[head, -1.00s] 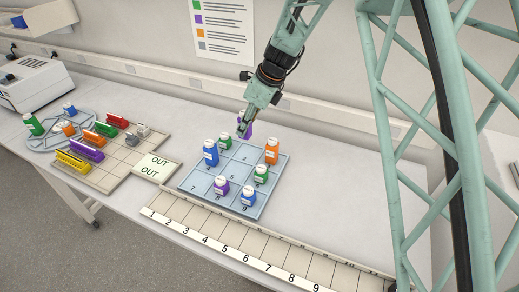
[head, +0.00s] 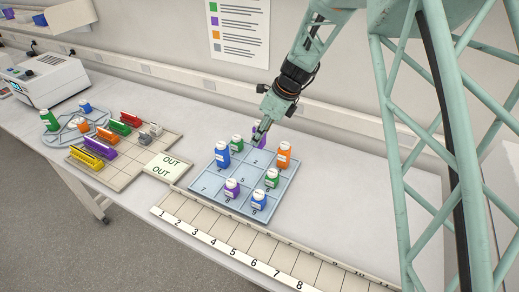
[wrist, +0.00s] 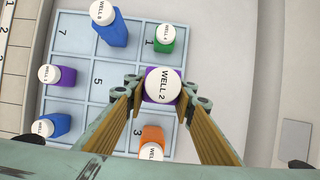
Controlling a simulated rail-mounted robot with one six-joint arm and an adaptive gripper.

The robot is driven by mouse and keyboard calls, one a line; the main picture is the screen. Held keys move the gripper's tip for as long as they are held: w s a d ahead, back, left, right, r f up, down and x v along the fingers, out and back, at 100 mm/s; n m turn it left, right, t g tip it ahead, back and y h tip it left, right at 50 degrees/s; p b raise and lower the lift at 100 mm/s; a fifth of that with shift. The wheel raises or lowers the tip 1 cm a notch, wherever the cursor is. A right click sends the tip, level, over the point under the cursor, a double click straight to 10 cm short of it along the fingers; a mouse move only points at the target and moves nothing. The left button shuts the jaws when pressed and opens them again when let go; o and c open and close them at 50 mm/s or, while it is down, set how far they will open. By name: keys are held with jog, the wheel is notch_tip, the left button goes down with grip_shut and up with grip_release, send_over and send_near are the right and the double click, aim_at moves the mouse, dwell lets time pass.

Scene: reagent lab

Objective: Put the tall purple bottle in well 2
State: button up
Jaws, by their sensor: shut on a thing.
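The tall purple bottle (head: 263,140) is in my gripper (head: 258,133) at the back edge of the blue numbered tray (head: 205,202). In the wrist view its white cap (wrist: 163,85) reads WELL 2 and faces the camera. The fingers of my gripper (wrist: 163,90) are shut on it from both sides. Well 2 (head: 255,162) shows empty, just in front of the bottle. I cannot tell how high the bottle's base is above the tray.
A green bottle (head: 236,143) stands in well 1 and an orange bottle (head: 284,156) in well 3, flanking well 2. Well 4 holds a tall blue bottle (head: 222,155). Wells 5 and 7 are empty.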

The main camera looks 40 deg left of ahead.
aim_at(260, 147)
jog(key=shift+f, duration=1.1)
jog(key=shift+f, duration=1.9)
jog(key=shift+f+b, duration=0.15)
jog(key=shift+b, duration=0.15)
jog(key=o, duration=0.8)
jog(key=shift+o, duration=0.2)
jog(key=p+v, duration=0.1)
jog(key=v, duration=1.1)
